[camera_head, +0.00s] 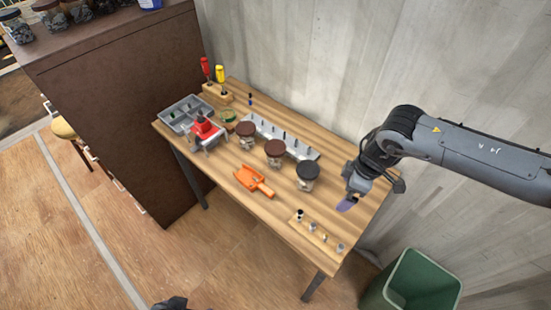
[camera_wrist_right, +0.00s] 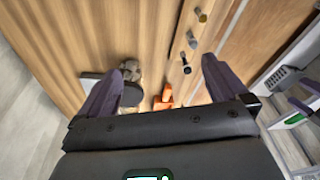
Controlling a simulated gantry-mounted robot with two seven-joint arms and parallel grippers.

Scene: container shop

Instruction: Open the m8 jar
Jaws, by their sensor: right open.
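Three lidded jars stand upright in a row on the wooden table: a brown-lidded jar (camera_head: 246,141) at left, another brown-lidded jar (camera_head: 275,155) in the middle and a black-lidded jar (camera_head: 308,178) at right. All lids look on. I cannot read which is the m8 jar. My right gripper (camera_head: 348,203) is open and empty, right of the black-lidded jar and apart from it. In the right wrist view, its purple fingers (camera_wrist_right: 164,70) are spread, and a jar (camera_wrist_right: 131,70) shows partly behind one finger. My left gripper (camera_wrist_right: 303,108) appears at the wrist view's right edge, mostly cut off.
An orange scoop (camera_head: 253,182) lies in front of the jars. A wooden strip with several bolts (camera_head: 312,228) is at the near right. Behind are a grey rail with pegs (camera_head: 300,149), a grey tray (camera_head: 181,111) and screwdrivers in a block (camera_head: 218,91). A green bin (camera_head: 415,285) stands on the floor.

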